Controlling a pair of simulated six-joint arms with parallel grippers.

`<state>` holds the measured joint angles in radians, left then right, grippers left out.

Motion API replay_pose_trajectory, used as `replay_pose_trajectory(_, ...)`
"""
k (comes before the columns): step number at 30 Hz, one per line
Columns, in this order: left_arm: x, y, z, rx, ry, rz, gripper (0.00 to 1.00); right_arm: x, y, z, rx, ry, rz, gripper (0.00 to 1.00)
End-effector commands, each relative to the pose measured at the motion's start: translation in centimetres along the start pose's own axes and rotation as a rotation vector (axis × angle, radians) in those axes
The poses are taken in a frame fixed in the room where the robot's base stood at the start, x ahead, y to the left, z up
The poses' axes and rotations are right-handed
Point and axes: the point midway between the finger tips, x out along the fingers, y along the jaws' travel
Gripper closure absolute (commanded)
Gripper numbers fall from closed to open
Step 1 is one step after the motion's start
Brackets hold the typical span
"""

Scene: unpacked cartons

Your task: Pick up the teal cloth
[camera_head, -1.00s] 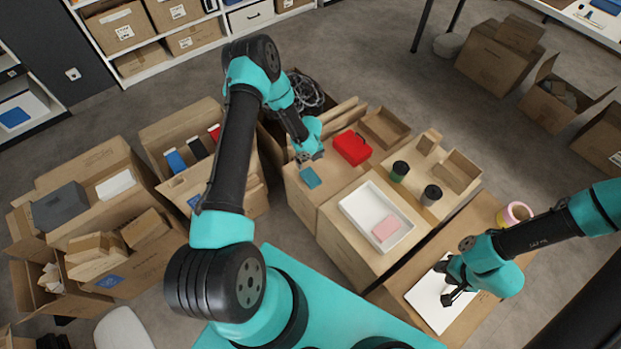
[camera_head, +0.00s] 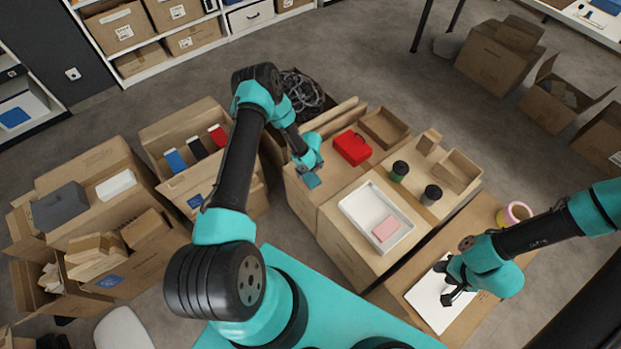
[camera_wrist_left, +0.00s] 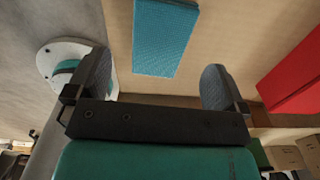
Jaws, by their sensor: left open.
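The teal cloth (camera_head: 312,181) lies flat on the cardboard carton top, near its left front edge, as a small folded rectangle. It also shows in the left wrist view (camera_wrist_left: 164,38), ahead of the fingers and roughly between their lines, on bare cardboard. My left gripper (camera_head: 308,168) is right over the cloth and hides part of it in the head view. In the left wrist view the left gripper (camera_wrist_left: 158,85) has its two fingers wide apart with nothing between them. My right gripper (camera_head: 448,294) is over a white board at the lower right; its finger gap is unclear.
A red box (camera_head: 352,147) stands to the right of the cloth, also in the left wrist view (camera_wrist_left: 298,75). A white tray (camera_head: 352,209) with a pink block (camera_head: 387,228) is in front.

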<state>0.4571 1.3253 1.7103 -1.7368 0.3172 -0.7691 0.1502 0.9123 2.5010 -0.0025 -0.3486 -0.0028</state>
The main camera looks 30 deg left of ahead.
Motion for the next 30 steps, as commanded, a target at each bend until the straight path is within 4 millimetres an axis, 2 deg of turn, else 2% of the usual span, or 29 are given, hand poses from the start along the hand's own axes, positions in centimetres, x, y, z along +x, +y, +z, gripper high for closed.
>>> replay_pose_trajectory(12,4.6,-0.1,-0.5,0.000,0.002,0.001,0.01,0.0,0.0,0.0,0.000,0.000,0.000,0.60)
replay_pose_trajectory(28,4.9,-0.1,-0.5,0.000,0.002,0.000,0.01,0.0,0.0,0.0,0.000,0.000,0.000,0.60)
replay_pose_trajectory(30,4.9,-0.1,-0.5,0.000,0.002,0.000,0.06,0.0,0.0,0.0,0.000,0.000,0.000,0.60)
